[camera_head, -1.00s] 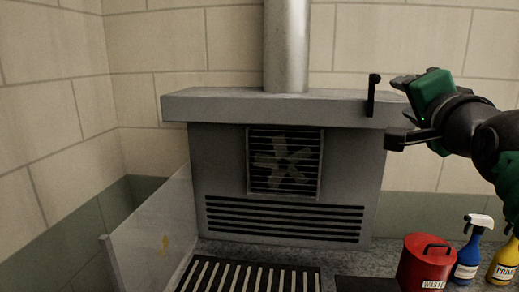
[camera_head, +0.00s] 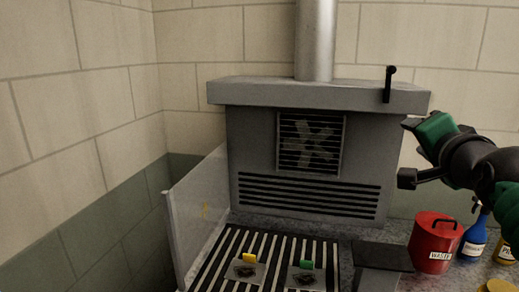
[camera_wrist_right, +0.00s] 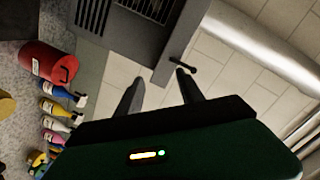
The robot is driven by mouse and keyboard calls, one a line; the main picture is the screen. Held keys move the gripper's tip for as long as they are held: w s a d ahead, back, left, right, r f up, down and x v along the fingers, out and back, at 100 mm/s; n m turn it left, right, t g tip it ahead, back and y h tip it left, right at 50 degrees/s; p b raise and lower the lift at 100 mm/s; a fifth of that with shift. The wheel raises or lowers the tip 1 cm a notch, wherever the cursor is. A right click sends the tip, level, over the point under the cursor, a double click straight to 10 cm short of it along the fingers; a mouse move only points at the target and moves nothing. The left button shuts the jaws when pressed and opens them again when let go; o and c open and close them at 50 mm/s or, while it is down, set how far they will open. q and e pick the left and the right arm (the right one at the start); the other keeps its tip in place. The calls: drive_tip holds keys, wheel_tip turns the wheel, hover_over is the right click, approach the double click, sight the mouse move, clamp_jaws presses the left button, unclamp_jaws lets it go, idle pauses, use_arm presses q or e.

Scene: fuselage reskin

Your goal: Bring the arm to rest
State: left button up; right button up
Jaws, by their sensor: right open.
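My right gripper (camera_head: 408,152) is at the right of the head view, raised beside the right end of the grey hood. Its two fingers are apart with nothing between them; they also show apart in the wrist view (camera_wrist_right: 160,92). A black lever (camera_head: 389,84) stands upright at the right front of the hood (camera_head: 320,95). In the wrist view the lever (camera_wrist_right: 178,66) appears close to one fingertip; I cannot tell whether they touch. My left gripper is not in view.
A red waste can (camera_head: 433,245), a blue spray bottle (camera_head: 474,238) and a yellow bottle (camera_head: 503,250) stand on the counter at right. A slatted grate (camera_head: 222,262) bears two small plates with a yellow (camera_head: 249,258) and a green (camera_head: 306,265) tab. A clear panel (camera_head: 195,210) stands at left.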

drive_tip(key=s+a+f+n+g+y, duration=0.1)
drive_tip(key=a+f+n+g, duration=0.2)
drive_tip(key=f, duration=1.3)
drive_tip(key=s+a+f+n+g+y, duration=0.1)
drive_tip(key=a+f+n+g, duration=0.25)
drive_tip(key=f, duration=1.15)
drive_tip(key=s+a+f+n+g, duration=0.2)
drive_tip(key=s+f+n+g, duration=0.1)
drive_tip(key=s+f, duration=0.6)
drive_tip(key=s+a+f+n+g+y, duration=0.1)
drive_tip(key=s+a+f+n+g, duration=0.1)
drive_tip(key=s+f, duration=0.8)
wheel_tip(320, 180, down, 4)
drive_tip(key=shift+n+g+p, duration=0.45)
drive_tip(key=shift+n+g, duration=0.1)
drive_tip(key=shift+g, duration=0.4)
